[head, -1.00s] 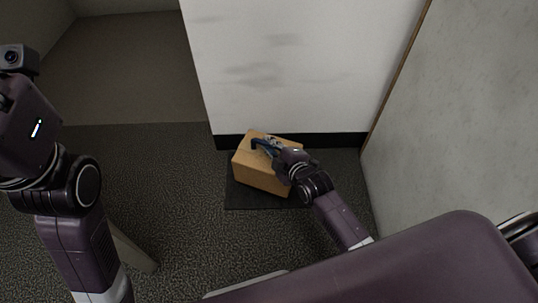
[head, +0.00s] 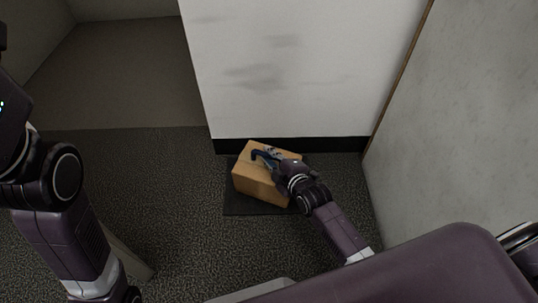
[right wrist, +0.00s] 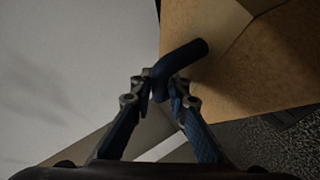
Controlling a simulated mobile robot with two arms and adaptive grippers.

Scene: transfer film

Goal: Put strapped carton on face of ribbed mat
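The strapped carton (head: 258,185) is a tan box with a dark blue curved handle on its top. It is over the dark ribbed mat (head: 240,208) by the wall base and hides much of it. I cannot tell whether its underside touches the mat. My right gripper (head: 270,161) is at the carton's top. In the right wrist view, its two fingers (right wrist: 163,86) close on the dark handle, with the carton (right wrist: 235,70) beyond, at the upper right. My left arm shows at the left edge of the head view; its gripper is out of the picture.
A white wall (head: 290,75) with a black base strip (head: 330,145) stands right behind the mat. A grey panel (head: 460,130) rises at the right. The dark carpet (head: 170,200) left of the mat is clear.

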